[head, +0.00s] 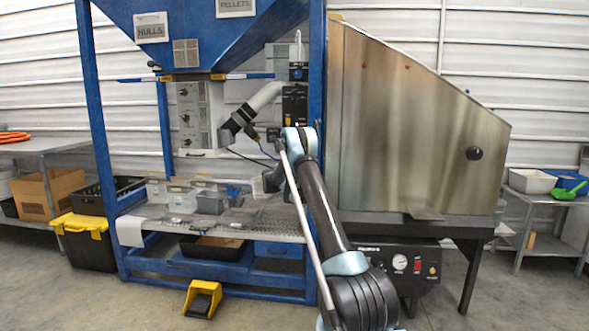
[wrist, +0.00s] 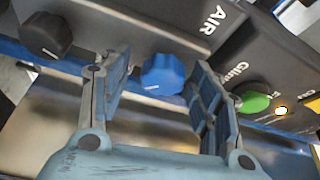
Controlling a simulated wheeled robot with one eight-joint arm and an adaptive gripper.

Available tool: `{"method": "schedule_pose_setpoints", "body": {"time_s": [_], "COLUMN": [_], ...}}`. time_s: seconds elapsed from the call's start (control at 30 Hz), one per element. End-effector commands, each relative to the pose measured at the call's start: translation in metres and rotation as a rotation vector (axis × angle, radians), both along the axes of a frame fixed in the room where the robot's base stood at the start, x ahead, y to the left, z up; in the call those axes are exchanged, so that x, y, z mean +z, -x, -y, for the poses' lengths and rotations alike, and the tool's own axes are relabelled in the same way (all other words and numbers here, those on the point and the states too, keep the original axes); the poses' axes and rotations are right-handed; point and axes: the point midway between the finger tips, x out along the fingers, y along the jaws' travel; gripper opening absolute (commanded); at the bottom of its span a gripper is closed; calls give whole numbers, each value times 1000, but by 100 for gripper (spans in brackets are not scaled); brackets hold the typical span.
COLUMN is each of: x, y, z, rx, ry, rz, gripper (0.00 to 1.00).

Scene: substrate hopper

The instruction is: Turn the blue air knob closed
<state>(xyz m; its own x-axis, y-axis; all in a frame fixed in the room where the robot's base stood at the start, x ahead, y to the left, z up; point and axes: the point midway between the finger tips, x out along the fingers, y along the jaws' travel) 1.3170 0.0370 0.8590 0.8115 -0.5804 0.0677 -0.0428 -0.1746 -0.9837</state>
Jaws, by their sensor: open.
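The blue air knob (wrist: 162,75) is in the wrist view, on a dark grey panel lettered AIR (wrist: 213,18). A short white mark shows near its lower edge. My gripper (wrist: 158,88) is open, with one finger to the left of the knob and one to the right. The knob appears in the gap between them; I see no finger closed on it. In the head view my arm reaches up in the middle, and I cannot make out the fingers or this knob clearly there.
In the head view, a blue hopper frame (head: 97,150) stands left and a steel cabinet (head: 400,130) right.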

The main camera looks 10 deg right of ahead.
Motion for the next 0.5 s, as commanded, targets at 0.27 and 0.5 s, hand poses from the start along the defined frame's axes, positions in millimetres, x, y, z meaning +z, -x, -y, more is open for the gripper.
{"method": "schedule_pose_setpoints", "body": {"time_s": [0.27,0.5], "x": [-4,-7], "y": [43,73], "z": [-30,-52], "rx": [2,0], "ry": [0,0], "rz": [0,-1], "gripper": [58,58]}}
